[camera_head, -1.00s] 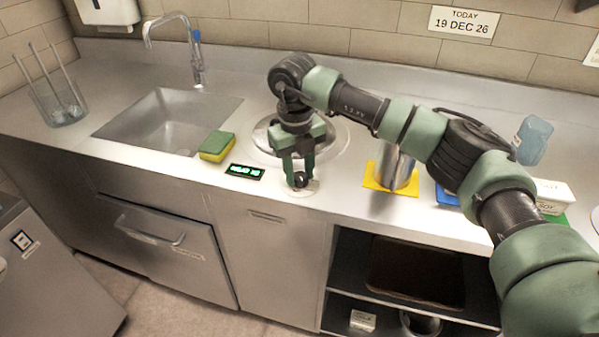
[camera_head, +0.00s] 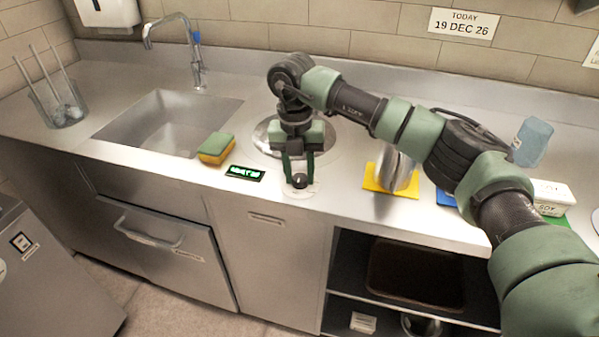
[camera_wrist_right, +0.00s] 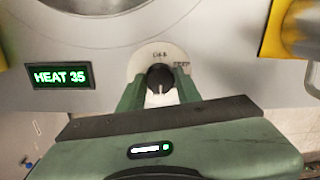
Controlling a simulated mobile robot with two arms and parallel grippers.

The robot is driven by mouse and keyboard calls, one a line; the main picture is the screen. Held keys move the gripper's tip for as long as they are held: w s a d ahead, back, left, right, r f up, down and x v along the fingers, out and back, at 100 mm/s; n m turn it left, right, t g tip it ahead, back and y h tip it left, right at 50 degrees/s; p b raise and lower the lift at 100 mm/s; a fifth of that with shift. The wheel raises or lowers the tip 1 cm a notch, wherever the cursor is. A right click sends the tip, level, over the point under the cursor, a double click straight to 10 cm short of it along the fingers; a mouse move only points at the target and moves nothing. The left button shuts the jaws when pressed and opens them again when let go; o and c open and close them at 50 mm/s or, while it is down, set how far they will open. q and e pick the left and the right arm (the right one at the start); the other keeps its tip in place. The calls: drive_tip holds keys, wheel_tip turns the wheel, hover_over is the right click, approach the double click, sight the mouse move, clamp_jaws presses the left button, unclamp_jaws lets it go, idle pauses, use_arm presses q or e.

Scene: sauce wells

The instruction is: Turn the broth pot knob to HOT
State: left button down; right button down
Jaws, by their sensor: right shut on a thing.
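The broth pot knob (camera_wrist_right: 160,78) is small and black with a pale pointer line, on a round pale dial plate (camera_wrist_right: 148,56) on the counter. In the wrist view its line points toward my gripper's palm. Lettering on the plate is too small to read surely. My right gripper (camera_head: 299,181) points down at the knob in the head view, its two fingers shut on the knob's sides. The display (camera_wrist_right: 60,76) beside the dial reads HEAT 35 in green. The pot's round lid (camera_head: 266,134) lies behind, partly hidden by my right gripper. My left gripper is out of view.
A green and yellow sponge (camera_head: 216,148) lies left of the display (camera_head: 245,173), by the sink (camera_head: 165,120). A metal container (camera_head: 398,170) stands on a yellow mat (camera_head: 374,184) to the right. A bottle (camera_head: 532,140) and white tub (camera_head: 552,192) are further right.

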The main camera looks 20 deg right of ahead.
sight(298, 177)
drive_tip(key=shift+w+r, duration=0.1)
drive_tip(key=shift+r, duration=0.05)
drive_tip(key=c, duration=1)
unclamp_jaws()
drive_tip(key=r, duration=0.3)
drive_tip(key=r+b, duration=0.1)
drive_tip(key=r, duration=0.3)
drive_tip(key=shift+a+r, duration=0.2)
drive_tip(key=shift+r, duration=0.1)
